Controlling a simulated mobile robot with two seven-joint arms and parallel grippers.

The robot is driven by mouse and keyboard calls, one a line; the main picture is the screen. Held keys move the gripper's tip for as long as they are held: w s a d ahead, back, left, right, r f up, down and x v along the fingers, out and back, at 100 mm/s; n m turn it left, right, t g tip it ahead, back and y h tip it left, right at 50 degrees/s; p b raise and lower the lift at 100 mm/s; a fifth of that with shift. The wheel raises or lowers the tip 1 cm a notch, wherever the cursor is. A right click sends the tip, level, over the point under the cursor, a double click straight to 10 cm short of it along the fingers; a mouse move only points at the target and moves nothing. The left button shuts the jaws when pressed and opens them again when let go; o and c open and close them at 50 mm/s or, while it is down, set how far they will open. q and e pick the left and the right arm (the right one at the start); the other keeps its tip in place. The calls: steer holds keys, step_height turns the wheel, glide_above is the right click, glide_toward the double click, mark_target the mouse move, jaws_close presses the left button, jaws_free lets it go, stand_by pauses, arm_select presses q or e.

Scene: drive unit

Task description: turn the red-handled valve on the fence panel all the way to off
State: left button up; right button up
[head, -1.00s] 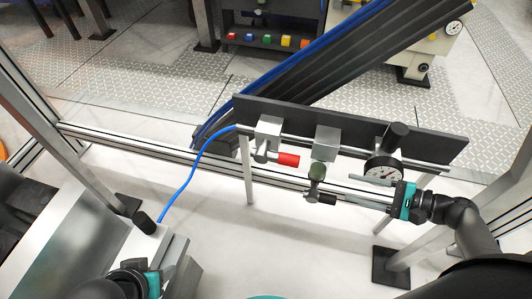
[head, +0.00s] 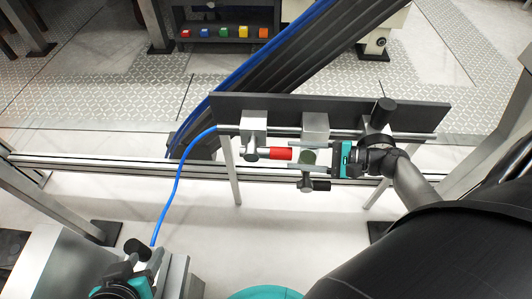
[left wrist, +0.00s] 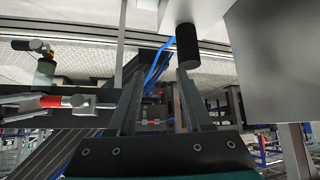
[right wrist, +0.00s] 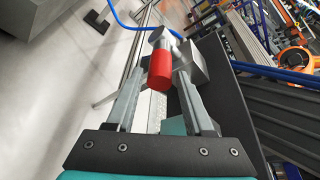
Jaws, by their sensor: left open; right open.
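The red valve handle (head: 277,153) lies sideways, pointing right and roughly parallel to the pipe, below the left grey block (head: 254,122) on the fence panel (head: 345,108). My right gripper (head: 299,155) is open and comes in from the right, with its fingertips at the handle's free end. In the right wrist view the red handle (right wrist: 160,70) shows between the two fingertips; I cannot tell whether either touches it. My left gripper (left wrist: 159,75) is open and empty at the lower left, well away from the valve.
A second valve with a black handle (head: 319,185) hangs just below my right gripper. A black cylinder (head: 137,247) stands by the metal box near my left gripper. A blue hose (head: 178,180) runs down from the pipe's left end. My right wrist largely hides the gauge.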

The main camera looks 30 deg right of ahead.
mark_target(266, 153)
steer(key=x, duration=0.2)
steer(key=shift+w+a+f+b, duration=0.1)
steer(key=shift+w+a+b, duration=0.15)
steer(key=shift+b, duration=0.15)
steer(key=shift+b+x, duration=0.45)
steer(key=shift+x, duration=0.7)
steer(key=shift+b+x, duration=0.35)
steer(key=shift+x, duration=0.75)
arm_select(q)
steer(key=w+d+r+t+h, duration=0.1)
steer(key=w+d+t+h, duration=0.1)
steer(key=d+t, duration=0.3)
steer(key=shift+w+d+r+h, duration=0.15)
steer(key=shift+d+r+h, duration=0.1)
steer(key=shift+d+h, duration=0.15)
arm_select(e)
steer(key=shift+x, duration=0.8)
jaws_close()
